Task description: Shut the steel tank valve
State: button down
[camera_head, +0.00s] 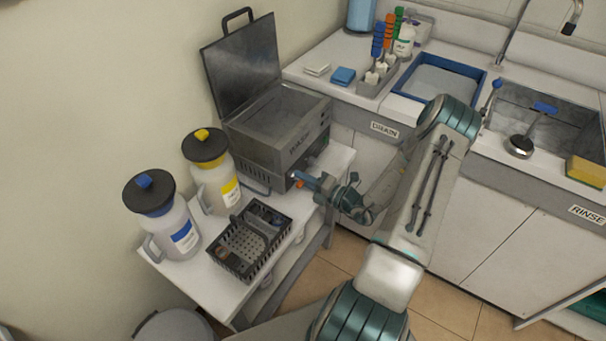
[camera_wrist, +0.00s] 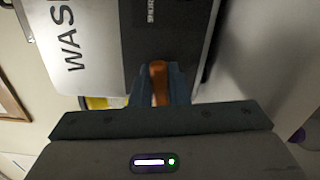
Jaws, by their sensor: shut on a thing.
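The steel tank (camera_head: 268,145) stands at the back of the white side table with its dark lid (camera_head: 243,68) raised open. Its labelled front wall (camera_wrist: 95,45) fills the upper part of the wrist view, with lettering starting "WAS". An orange valve handle (camera_wrist: 159,82) shows between my fingers; a bit of the orange handle (camera_head: 299,184) also shows low on the tank front in the head view. My gripper (camera_wrist: 160,68) is shut on the orange valve handle, with a finger on each side. The valve's body is hidden by the fingers.
A yellow-labelled jug (camera_head: 222,188) and a blue-labelled jug (camera_head: 180,238) stand left on the side table (camera_head: 290,240). A black basket (camera_head: 238,258) sits near its front. A counter with a blue tray (camera_head: 477,73) and sink lies to the right.

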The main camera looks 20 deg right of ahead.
jog(key=shift+m+p, duration=0.4)
jog(key=shift+m, duration=0.4)
jog(key=shift+f, duration=0.1)
jog(key=c, duration=1.4)
grip_release()
jog(key=b+v, duration=0.1)
jog(key=v, duration=1.3)
jog(key=shift+b, duration=0.35)
